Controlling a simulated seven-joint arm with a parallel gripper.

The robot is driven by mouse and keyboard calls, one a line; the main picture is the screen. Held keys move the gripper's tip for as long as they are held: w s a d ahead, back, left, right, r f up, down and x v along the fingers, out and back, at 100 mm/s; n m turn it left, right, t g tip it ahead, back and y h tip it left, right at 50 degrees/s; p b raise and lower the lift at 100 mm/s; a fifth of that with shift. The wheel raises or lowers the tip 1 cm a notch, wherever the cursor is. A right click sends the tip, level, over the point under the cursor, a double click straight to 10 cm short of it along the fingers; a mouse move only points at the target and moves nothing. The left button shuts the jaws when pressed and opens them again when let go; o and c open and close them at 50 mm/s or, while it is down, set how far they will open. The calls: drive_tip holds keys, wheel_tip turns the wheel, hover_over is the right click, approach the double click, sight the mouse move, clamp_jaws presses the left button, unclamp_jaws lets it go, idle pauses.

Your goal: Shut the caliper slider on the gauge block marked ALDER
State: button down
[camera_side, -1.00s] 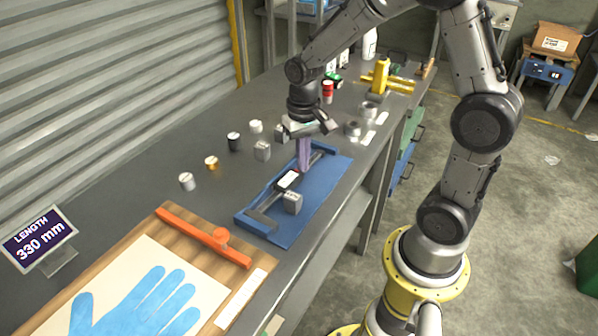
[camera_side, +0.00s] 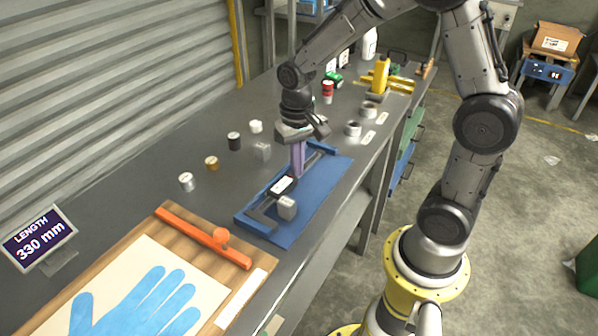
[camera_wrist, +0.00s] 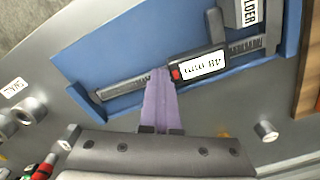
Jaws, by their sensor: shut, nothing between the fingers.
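My gripper (camera_side: 297,174) has its purple fingers shut and empty. Their tips (camera_wrist: 160,72) are down at the beam beside the end of the caliper slider (camera_wrist: 200,66), close to or touching it. The slider, with a white display and red button, also shows in the side view (camera_side: 282,186). A grey gauge block (camera_side: 287,207) sits by the caliper jaws. In the wrist view the block (camera_wrist: 246,12) shows letters ending "LDER", cut off by the frame edge. It lies between the slider's jaw (camera_wrist: 216,24) and the fixed jaw (camera_wrist: 274,22); contact is unclear.
The caliper lies in a blue tray (camera_side: 312,205) with raised end walls. A wooden board (camera_side: 205,258) with a blue glove shape lies in front. A sign (camera_side: 40,238) reads 330 mm.

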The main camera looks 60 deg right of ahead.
drive_tip(key=shift+a, duration=1.15)
drive_tip(key=shift+d, duration=0.4)
wheel_tip(320, 180, up, 8)
idle(1.2)
drive_tip(key=s+a+r+n+t, duration=0.1)
drive_tip(key=s+a+r+t, duration=0.15)
drive_tip(key=s+r, duration=0.5)
drive_tip(key=s+f+n+t, duration=0.1)
drive_tip(key=s+n+t, duration=0.2)
drive_tip(key=s+n, duration=0.2)
drive_tip(key=s, duration=0.3)
drive_tip(key=shift+s+f, duration=0.2)
drive_tip(key=shift+f, duration=0.2)
